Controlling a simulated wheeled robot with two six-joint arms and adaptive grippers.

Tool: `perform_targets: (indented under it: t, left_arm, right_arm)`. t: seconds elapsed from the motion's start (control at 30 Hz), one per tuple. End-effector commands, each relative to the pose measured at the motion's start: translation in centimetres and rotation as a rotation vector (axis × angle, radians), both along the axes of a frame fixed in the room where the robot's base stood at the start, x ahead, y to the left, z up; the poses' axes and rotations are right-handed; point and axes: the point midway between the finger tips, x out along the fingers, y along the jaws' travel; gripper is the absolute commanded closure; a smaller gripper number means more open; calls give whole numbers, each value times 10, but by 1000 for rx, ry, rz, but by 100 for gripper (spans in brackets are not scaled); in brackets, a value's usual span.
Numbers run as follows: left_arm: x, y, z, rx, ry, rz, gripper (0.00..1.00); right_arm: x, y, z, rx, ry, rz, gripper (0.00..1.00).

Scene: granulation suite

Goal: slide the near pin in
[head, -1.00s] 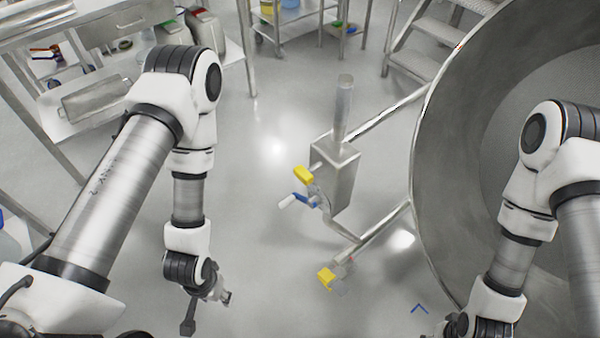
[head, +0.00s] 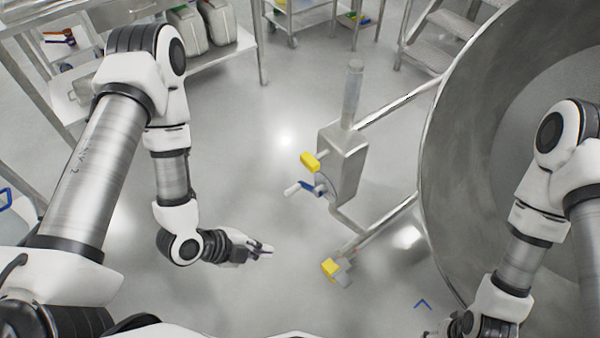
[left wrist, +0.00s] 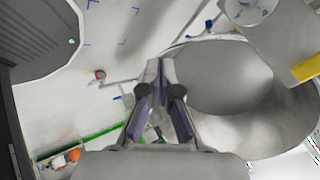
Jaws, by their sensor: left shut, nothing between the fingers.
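The near pin has a yellow grip (head: 330,267) and sits by the lower end of a metal bar, beside a small grey block. A second yellow grip (head: 310,161) sticks out from the side of the steel post housing (head: 345,160). My left gripper (head: 268,249) is shut and empty, left of the near pin and apart from it, pointing right. Its closed fingers (left wrist: 160,70) show in the left wrist view, with a yellow piece (left wrist: 306,68) at the right edge; I cannot tell which grip that is. My right gripper (head: 455,328) is partly cut off at the bottom edge.
A blue and white crank handle (head: 304,188) juts left from the housing. Two metal bars (head: 400,106) join the post to the big round steel vessel (head: 450,170) at right. Steel tables (head: 230,55) stand at the back left. The floor between is clear.

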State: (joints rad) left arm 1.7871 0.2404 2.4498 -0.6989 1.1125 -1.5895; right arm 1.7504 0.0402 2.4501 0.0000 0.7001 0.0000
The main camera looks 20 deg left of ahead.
Motion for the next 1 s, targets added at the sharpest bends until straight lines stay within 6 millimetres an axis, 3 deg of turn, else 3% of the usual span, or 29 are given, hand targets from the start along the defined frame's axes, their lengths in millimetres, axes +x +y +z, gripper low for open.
perform_targets:
  t: [0.03, 0.1, 0.2, 0.3, 0.4, 0.5, 0.77, 1.0]
  left_arm:
    - [15, -1, 3, -29, -176, -96, 100]
    - [34, 0, 25, -59, -471, -215, 100]
    - [52, 16, 57, -83, -825, -244, 100]
    - [60, 39, 73, -128, -968, -158, 100]
    - [68, 61, 73, -121, -1010, -69, 100]
    - [72, 68, 76, -117, -1029, -42, 100]
    - [90, 50, 76, -117, -1025, -56, 100]
    - [124, 24, 77, -116, -1024, -57, 100]
  right_arm:
    - [0, 0, -20, 0, 0, 0, 48]
    - [0, 0, -39, 0, 0, 0, 48]
    - [0, 0, -65, 0, 1, 0, 48]
    - [0, 0, -86, 0, 1, 0, 48]
    - [0, 0, -99, 0, 1, 0, 48]
    - [0, 0, -103, 0, 0, 0, 48]
    - [0, 0, -111, 0, 0, 0, 48]
    - [0, 0, -119, 0, 0, 0, 48]
